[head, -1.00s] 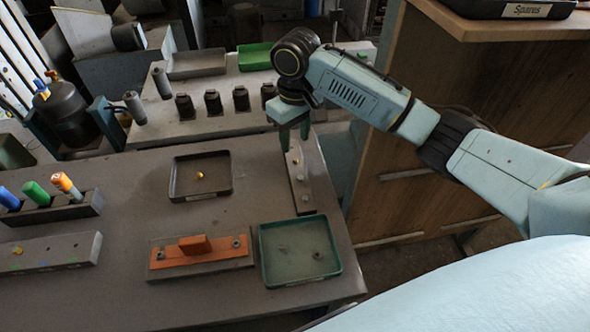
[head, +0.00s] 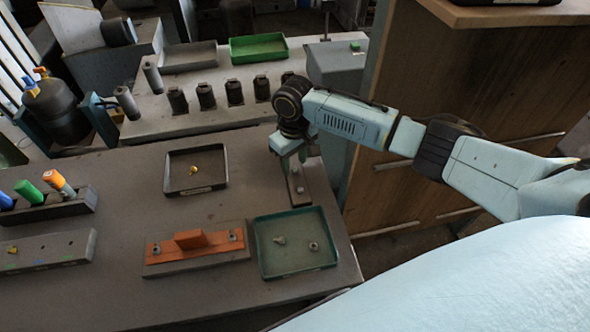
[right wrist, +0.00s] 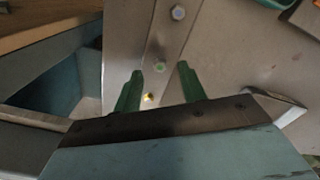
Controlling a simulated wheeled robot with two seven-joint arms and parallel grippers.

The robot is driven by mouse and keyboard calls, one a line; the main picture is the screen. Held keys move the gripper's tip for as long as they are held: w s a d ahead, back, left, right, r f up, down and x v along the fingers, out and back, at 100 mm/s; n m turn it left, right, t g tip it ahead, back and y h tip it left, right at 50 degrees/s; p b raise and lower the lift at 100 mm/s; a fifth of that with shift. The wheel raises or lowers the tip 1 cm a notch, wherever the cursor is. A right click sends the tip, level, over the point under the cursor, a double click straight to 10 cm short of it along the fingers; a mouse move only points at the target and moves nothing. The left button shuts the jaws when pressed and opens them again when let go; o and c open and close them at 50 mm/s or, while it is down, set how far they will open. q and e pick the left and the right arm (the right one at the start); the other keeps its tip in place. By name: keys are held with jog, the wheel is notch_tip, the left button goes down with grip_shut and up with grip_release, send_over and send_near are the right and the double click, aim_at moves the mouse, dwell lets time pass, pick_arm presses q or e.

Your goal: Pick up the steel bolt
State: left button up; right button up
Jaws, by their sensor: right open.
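A narrow grey block (head: 318,190) near the table's right edge carries small bolt heads in a row. In the right wrist view the block (right wrist: 140,30) shows a grey steel hex bolt (right wrist: 178,12) at the top, a pale greenish-grey head (right wrist: 159,67) in the middle and a small yellow one (right wrist: 149,97) lower down. My right gripper (head: 293,164) is over the far part of this block, fingers down. In the wrist view its green fingers (right wrist: 160,70) are apart, with the middle head between the tips in the picture; height above it cannot be told. My left gripper is not in view.
A green tray (head: 264,270) with a loose bolt and nut-like piece stands nearer. Left of it is an orange bracket (head: 190,241) on a grey base. A dark tray (head: 180,188) holds a yellow piece. A wooden cabinet (head: 470,100) stands right of the table.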

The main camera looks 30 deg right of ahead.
aim_at(294, 168)
jog(key=shift+f, duration=0.45)
jog(key=c, duration=0.8)
jog(key=shift+r, duration=0.15)
notch_tip(294, 168, up, 10)
jog(key=shift+f, duration=0.1)
